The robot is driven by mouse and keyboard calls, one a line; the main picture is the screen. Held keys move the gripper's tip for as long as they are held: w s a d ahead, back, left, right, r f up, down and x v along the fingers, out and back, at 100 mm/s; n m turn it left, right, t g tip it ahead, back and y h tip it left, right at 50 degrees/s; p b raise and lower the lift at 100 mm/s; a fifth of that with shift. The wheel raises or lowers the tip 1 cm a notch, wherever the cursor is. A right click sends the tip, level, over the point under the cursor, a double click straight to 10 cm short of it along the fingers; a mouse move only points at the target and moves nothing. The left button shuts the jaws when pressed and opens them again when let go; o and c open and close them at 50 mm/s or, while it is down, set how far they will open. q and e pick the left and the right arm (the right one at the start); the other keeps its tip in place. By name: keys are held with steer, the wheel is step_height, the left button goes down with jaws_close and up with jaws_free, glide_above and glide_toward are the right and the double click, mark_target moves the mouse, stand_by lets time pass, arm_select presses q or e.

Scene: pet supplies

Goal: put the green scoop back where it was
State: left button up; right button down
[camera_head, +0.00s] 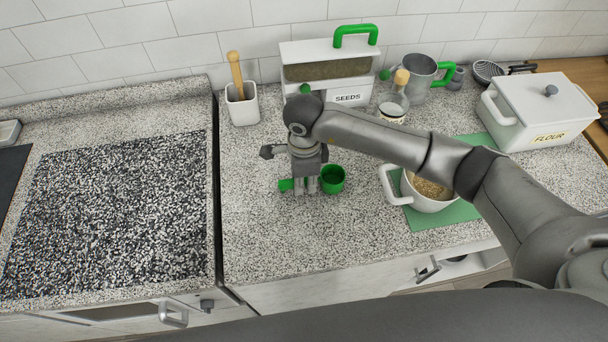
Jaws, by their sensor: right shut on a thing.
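The green scoop (333,179) is on or just above the speckled counter, in front of the seeds box; I cannot tell whether it touches the counter. Its round cup is on the right and its handle sticks out to the left. My right gripper (305,187) points down and is shut on the scoop's handle, hiding the middle of it. The seeds box (312,50), white with a window and a green handle on its lid, stands behind against the wall. My left gripper is not in view.
A white pot (430,203) of grain sits on a green mat (462,212) to the right. A flour box (540,108), grey jug (421,77) and bottle (393,104) stand behind. A white holder (243,106) with a wooden handle is back left. Counter left of the gripper is clear.

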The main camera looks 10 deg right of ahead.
steer(key=shift+f, duration=0.1)
steer(key=shift+f+b, duration=0.25)
steer(key=shift+b, duration=0.1)
steer(key=c, duration=1.3)
jaws_free()
steer(key=shift+r, duration=0.1)
steer(key=shift+c, duration=0.2)
steer(key=shift+r+p, duration=0.25)
steer(key=shift+p, duration=0.15)
step_height(320, 180, up, 10)
steer(key=b, duration=0.4)
steer(key=shift+r, duration=0.2)
steer(key=shift+r+b, duration=0.3)
steer(key=shift+r, duration=0.45)
